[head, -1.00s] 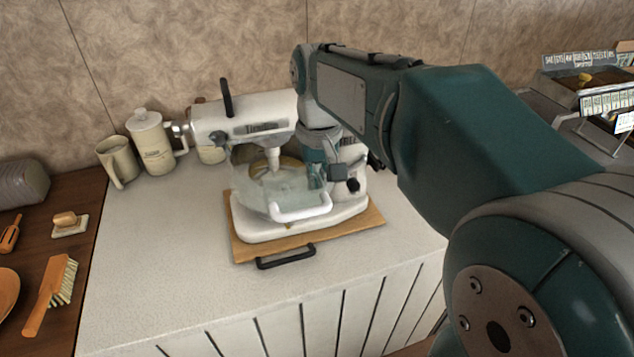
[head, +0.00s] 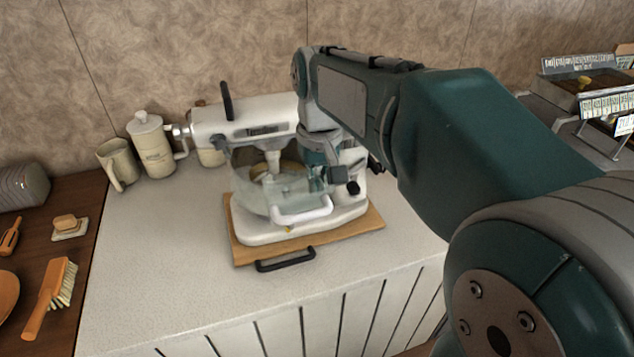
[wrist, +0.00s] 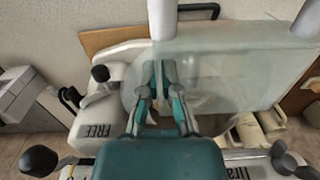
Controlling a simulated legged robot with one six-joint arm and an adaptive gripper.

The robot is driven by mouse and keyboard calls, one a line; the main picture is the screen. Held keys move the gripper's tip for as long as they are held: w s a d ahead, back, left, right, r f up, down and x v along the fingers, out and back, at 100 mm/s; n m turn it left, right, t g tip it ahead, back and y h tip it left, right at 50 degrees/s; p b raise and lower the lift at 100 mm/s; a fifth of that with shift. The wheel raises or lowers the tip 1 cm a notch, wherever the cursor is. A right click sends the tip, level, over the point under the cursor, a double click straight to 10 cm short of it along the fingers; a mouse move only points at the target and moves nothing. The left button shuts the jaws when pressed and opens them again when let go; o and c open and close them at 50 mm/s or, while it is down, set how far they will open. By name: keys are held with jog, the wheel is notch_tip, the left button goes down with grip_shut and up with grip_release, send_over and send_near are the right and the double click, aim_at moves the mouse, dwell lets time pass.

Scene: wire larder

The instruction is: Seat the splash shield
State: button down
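The splash shield (head: 249,192) is a clear, curved piece with a white bar handle (head: 301,214) at its front. It sits at the bowl area of the white stand mixer (head: 240,124), under the mixer head, and looks slightly tilted. Whether it touches its seat cannot be seen. My gripper (head: 318,184) points down at the shield's right side, beside the handle's right end. In the wrist view, the gripper's fingers (wrist: 160,78) are close together with a narrow gap at the edge of the shield (wrist: 235,65). They appear shut on it; the exact contact is blurred.
The mixer stands on a wooden board (head: 365,222) with a black handle (head: 285,260). A jug (head: 117,165) and a lidded canister (head: 153,148) stand at the back left. A brush (head: 52,293) lies on the brown surface at left. The white counter's front left is clear.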

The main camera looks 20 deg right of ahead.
jog(key=shift+w, duration=0.1)
jog(key=shift+w, duration=1.8)
jog(key=shift+w, duration=0.1)
jog(key=shift+w, duration=0.95)
jog(key=shift+w, duration=0.15)
dwell(0.3)
jog(key=shift+s, duration=3.1)
jog(key=shift+w, duration=0.1)
